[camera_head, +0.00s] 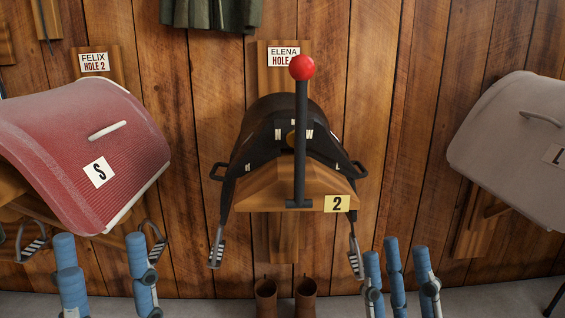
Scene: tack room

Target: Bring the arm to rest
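Nothing of mine visibly touches the rod.
A red saddle pad (80,140) marked S is on the left and a grey one (515,130) marked L on the right. Stirrups hang beside the black saddle. Brown boots (305,297) stand below on the floor. A plank wall (400,110) closes the back.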

